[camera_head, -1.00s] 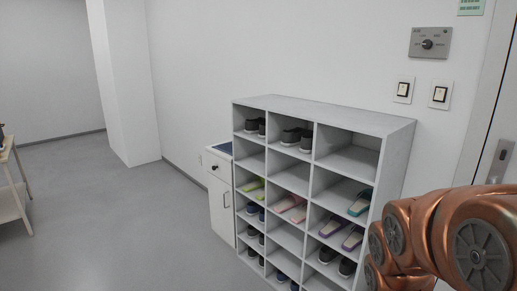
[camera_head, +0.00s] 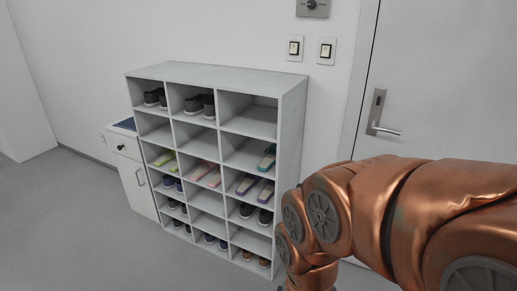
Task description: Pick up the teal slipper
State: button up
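A teal slipper (camera_head: 267,158) lies at the right side of a compartment in the right column of the white shoe rack (camera_head: 215,73). It is the only shoe I can make out in that compartment. My copper-coloured arm (camera_head: 350,205) reaches in from the right, to the right of the rack and in front of the door. My gripper is not visible in this view.
Other compartments hold dark shoes (camera_head: 198,105), yellow-green slippers (camera_head: 166,160), pink slippers (camera_head: 206,173) and purple slippers (camera_head: 248,184). A small white cabinet (camera_head: 132,171) stands left of the rack. A door with a handle (camera_head: 377,112) is at right. Grey floor (camera_head: 60,225) is clear at left.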

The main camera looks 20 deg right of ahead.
aim_at(269, 160)
jog(key=z, duration=1.1)
jog(key=i, duration=0.55)
jog(key=u, duration=2.45)
